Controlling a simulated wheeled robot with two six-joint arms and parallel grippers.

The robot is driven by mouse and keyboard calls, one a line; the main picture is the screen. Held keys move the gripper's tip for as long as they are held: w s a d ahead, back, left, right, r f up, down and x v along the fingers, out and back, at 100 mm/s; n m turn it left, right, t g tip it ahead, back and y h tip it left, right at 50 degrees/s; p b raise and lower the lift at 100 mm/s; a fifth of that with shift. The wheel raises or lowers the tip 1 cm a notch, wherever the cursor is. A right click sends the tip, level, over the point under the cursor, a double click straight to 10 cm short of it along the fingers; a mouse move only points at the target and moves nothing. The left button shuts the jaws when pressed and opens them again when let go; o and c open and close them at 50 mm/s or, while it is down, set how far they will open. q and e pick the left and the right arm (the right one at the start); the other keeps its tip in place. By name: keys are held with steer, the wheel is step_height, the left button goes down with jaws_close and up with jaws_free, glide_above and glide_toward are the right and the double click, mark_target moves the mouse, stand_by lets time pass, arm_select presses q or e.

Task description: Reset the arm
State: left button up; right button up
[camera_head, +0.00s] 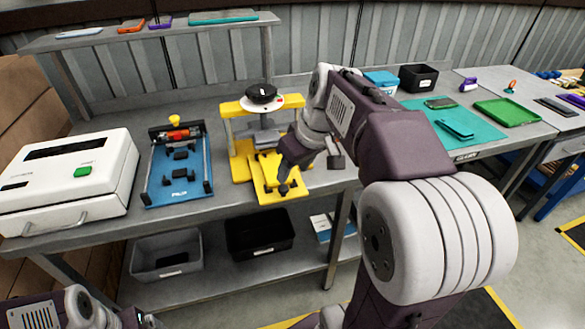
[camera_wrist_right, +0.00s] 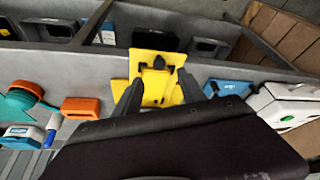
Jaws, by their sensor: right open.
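My right arm reaches over the bench to a yellow press fixture (camera_head: 241,166) with a black round top. My right gripper (camera_head: 312,160) is at the front of this fixture, partly hidden by its own wrist. In the right wrist view, the two dark fingers of the right gripper (camera_wrist_right: 160,92) are apart with nothing held between them. The yellow fixture (camera_wrist_right: 157,66) with a dark clamp piece lies beyond the fingertips; I cannot tell whether they touch it. My left arm shows at the bottom left of the head view, and its gripper end is mostly cut off.
A blue fixture (camera_head: 163,193) and a white machine (camera_head: 104,165) stand left on the bench. A grey bin (camera_head: 190,254) and a black bin (camera_head: 262,232) sit on the lower shelf. Right are a teal mat (camera_head: 478,147), a green tray (camera_head: 505,106) and a black box (camera_head: 418,78).

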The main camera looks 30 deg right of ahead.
steer(key=s+a+n+g+p, duration=0.2)
steer(key=s+a+g+p, duration=0.15)
steer(key=a+p, duration=0.5)
steer(key=s+f+m+p, duration=0.1)
steer(key=s+f+m, duration=0.1)
steer(key=f, duration=0.3)
steer(key=s+f+m+p, duration=0.1)
steer(key=s+f+m, duration=0.1)
steer(key=s+f, duration=0.2)
step_height(320, 180, down, 2)
steer(key=shift+s+f+h, duration=0.1)
steer(key=shift+s+h, duration=0.15)
steer(key=shift+h, duration=0.05)
steer(key=shift+d, duration=0.1)
